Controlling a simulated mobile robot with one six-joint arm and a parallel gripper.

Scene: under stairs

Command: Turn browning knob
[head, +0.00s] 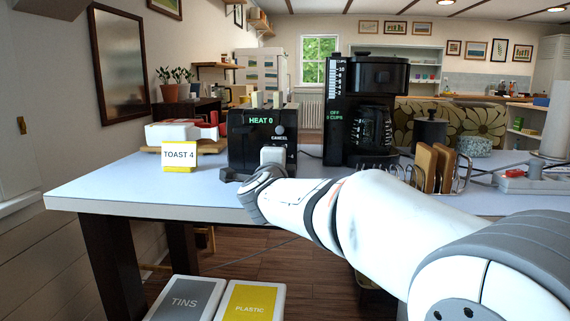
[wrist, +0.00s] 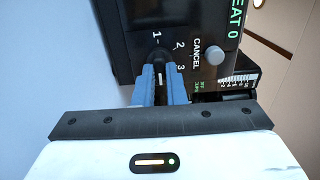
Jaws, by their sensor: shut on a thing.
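The black toaster (head: 240,142) stands on the pale table, and its green display reads HEAT 0. A grey cancel button sits on its front. The dark browning knob (wrist: 160,54) shows in the wrist view, with the numbers 1, 2 and 3 around it. My gripper (wrist: 161,72) is shut on the knob, one blue finger on each side. The fingers hide much of the knob, and I cannot tell its exact setting. In the head view my arm hides the knob. A card reading TOAST 4 (head: 179,157) stands left of the toaster.
A black coffee maker (head: 340,130) stands right of the toaster. A rack with bread slices (head: 430,168) is further right, near my arm. The front left of the table (head: 120,185) is clear. Bins marked TINS and PLASTIC (head: 250,302) are below.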

